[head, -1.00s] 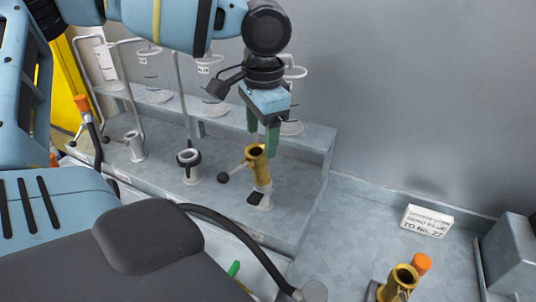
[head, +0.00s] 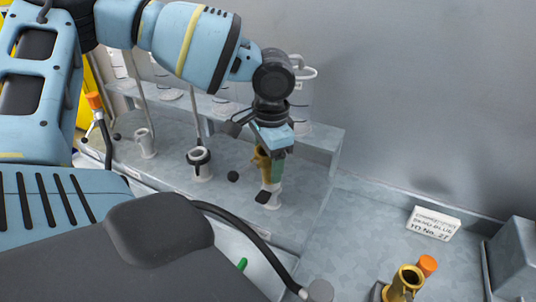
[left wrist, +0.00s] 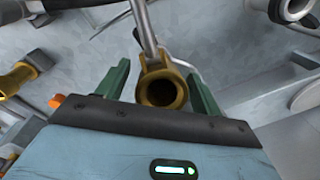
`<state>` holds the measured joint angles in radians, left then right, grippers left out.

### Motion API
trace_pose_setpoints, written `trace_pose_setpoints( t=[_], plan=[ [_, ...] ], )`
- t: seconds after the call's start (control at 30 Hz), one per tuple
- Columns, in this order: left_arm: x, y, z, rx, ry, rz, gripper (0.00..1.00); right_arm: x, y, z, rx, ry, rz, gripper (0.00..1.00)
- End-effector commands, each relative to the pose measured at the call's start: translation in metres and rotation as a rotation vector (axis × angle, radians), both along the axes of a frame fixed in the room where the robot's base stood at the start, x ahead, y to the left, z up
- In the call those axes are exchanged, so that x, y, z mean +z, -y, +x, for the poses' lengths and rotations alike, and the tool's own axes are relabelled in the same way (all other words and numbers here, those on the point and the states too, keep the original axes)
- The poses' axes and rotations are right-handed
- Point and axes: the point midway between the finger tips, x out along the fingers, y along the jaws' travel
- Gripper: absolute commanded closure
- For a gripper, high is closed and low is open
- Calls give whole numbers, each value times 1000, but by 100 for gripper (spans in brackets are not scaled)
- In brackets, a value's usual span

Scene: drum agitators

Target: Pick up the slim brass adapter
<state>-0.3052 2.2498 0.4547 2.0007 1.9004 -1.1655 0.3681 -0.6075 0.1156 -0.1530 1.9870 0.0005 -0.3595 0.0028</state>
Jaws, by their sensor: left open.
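A brass adapter (head: 262,162) stands upright on a white and grey fitting on the grey step, partly hidden behind my left gripper (head: 275,170). In the left wrist view, its round open mouth (left wrist: 160,92) lies between the two green fingers of my left gripper (left wrist: 161,86). The fingers are open, one on each side, with gaps showing. A second brass piece (head: 405,283) stands on the lower surface at the bottom right; a brass piece also shows at the left of the wrist view (left wrist: 18,78). I cannot tell which is the slim one. My right gripper is out of view.
A grey fitting with a dark collar (head: 200,163) and another grey fitting (head: 145,143) stand left on the step. Clear cylinders stand behind. A white lettered block (head: 433,222), an orange cap (head: 427,265) and a grey box (head: 512,255) are at the right.

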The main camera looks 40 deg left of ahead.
Motion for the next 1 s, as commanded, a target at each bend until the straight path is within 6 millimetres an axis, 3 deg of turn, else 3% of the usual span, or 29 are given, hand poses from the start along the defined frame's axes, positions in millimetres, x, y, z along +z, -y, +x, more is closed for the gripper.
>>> trace_pose_setpoints(
  t=[0.27, 0.7, 1.0],
  plan=[
    [-3, 0, 0, 0, 1, 1, 34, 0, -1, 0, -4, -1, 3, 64],
    [-2, 0, 1, 0, 3, 0, 91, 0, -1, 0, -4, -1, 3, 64],
    [4, 0, 1, 1, 5, 0, 94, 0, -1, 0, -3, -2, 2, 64]
  ],
)
